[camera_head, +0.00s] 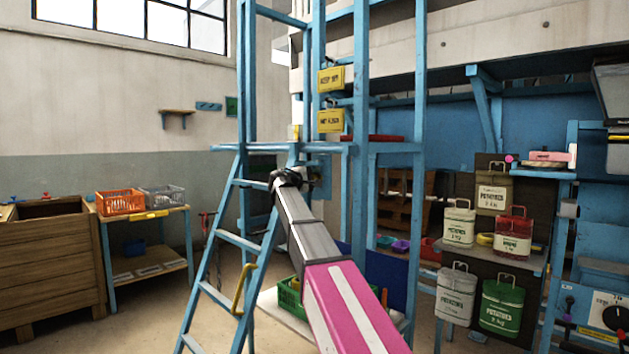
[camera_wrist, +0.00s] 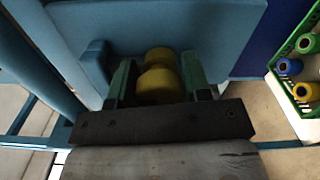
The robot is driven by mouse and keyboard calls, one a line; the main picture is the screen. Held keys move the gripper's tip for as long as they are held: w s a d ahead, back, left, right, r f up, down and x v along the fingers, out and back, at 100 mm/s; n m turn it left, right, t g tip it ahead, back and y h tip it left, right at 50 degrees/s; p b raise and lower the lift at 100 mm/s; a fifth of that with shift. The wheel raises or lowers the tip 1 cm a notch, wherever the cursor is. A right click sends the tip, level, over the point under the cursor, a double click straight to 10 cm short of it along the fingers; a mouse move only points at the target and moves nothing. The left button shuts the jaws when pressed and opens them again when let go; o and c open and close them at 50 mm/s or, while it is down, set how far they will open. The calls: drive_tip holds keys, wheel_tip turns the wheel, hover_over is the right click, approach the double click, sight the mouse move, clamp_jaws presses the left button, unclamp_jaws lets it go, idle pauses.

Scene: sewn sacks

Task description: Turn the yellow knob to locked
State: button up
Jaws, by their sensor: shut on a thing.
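The yellow knob (camera_wrist: 158,82) shows in the wrist view as two rounded yellow parts in front of a blue panel. My gripper (camera_wrist: 157,80) has one dark green finger on each side of it and is shut on the knob. The fingers and the dark gripper body hide part of the knob. In the head view my gripper (camera_head: 288,176) reaches the blue frame by the top of the ladder, and the knob cannot be made out there. No locked mark can be read, so I cannot tell how far the knob is turned.
A blue ladder (camera_head: 239,240) and frame posts stand close around my arm. A green crate (camera_wrist: 291,100) with spools lies to the right in the wrist view. Shelves with several labelled sacks (camera_head: 493,197) stand at right. A table with an orange basket (camera_head: 120,201) is at left.

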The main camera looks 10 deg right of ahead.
drive_tip(key=o, duration=0.9)
drive_tip(key=shift+o, duration=0.2)
drive_tip(key=shift+a, duration=0.1)
drive_tip(key=v, duration=1)
drive_tip(key=shift+s+a, duration=0.25)
drive_tip(key=shift+a, duration=0.05)
drive_tip(key=s+d+f+m+g+y, duration=0.1)
drive_tip(key=s+d+f+g+y, duration=0.15)
drive_tip(key=f, duration=0.95)
drive_tip(key=s+d+f+m+g+y, duration=0.1)
drive_tip(key=s+d+f+y, duration=0.2)
drive_tip(key=f, duration=1)
drive_tip(key=s+d+f+m+g+y, duration=0.1)
drive_tip(key=s+d+f+g, duration=0.2)
drive_tip(key=f, duration=0.9)
drive_tip(key=s+f+m+g+y, duration=0.4)
drive_tip(key=s+f+m+y, duration=0.2)
drive_tip(key=s+f, duration=1.6)
wheel_tip(320, 180, down, 2)
drive_tip(key=shift+s+a+f+y, duration=0.1)
drive_tip(key=shift+s+a+y, duration=0.15)
drive_tip(key=shift+y, duration=0.8)
